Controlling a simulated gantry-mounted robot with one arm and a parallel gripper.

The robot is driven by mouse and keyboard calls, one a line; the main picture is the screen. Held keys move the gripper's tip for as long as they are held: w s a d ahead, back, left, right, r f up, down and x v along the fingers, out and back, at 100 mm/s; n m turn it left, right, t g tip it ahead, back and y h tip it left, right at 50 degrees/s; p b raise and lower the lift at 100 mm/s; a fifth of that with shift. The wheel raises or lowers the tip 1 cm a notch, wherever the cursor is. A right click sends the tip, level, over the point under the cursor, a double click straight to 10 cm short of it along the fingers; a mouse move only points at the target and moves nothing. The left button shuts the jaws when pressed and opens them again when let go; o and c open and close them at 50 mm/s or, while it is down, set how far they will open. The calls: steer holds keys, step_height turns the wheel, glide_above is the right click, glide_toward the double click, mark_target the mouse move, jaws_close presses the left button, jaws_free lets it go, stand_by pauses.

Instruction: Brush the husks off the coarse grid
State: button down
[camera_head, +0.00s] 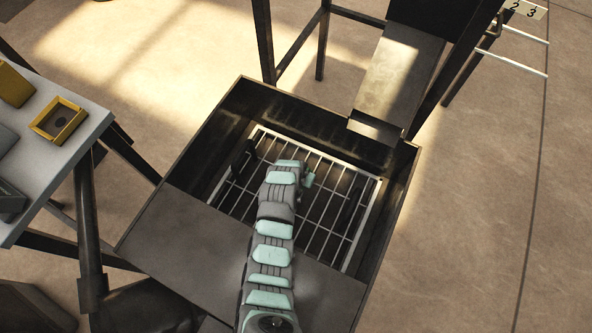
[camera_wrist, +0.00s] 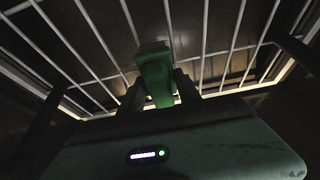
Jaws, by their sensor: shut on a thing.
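The coarse grid (camera_head: 363,225), a pale metal frame with thin bars, lies inside a dark open box. It also fills the upper part of the wrist view (camera_wrist: 233,40). My gripper (camera_wrist: 160,92) is over the grid and shut on a green block-like piece, which looks like a brush handle (camera_wrist: 155,72). The handle's lower end is against a dark background, and I cannot tell whether it touches the bars. In the head view my arm covers the grid's middle and hides the gripper's tips. I can make out no separate husks on the bars.
The box's dark walls (camera_head: 300,112) rise around the grid, and a flat plate (camera_head: 190,225) covers its near side. A metal chute (camera_head: 400,80) overhangs the back right corner. A table (camera_head: 88,104) with yellow trays (camera_head: 58,121) stands left.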

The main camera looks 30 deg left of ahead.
steer(key=shift+w+d+p, duration=0.1)
steer(key=shift+d+p, duration=1.5)
steer(key=shift+d, duration=2.25)
steer(key=shift+r, duration=0.1)
steer(key=shift+f, duration=0.65)
steer(key=shift+a+f+b, duration=0.2)
steer(key=shift+a+b, duration=0.85)
steer(key=shift+a, duration=1.1)
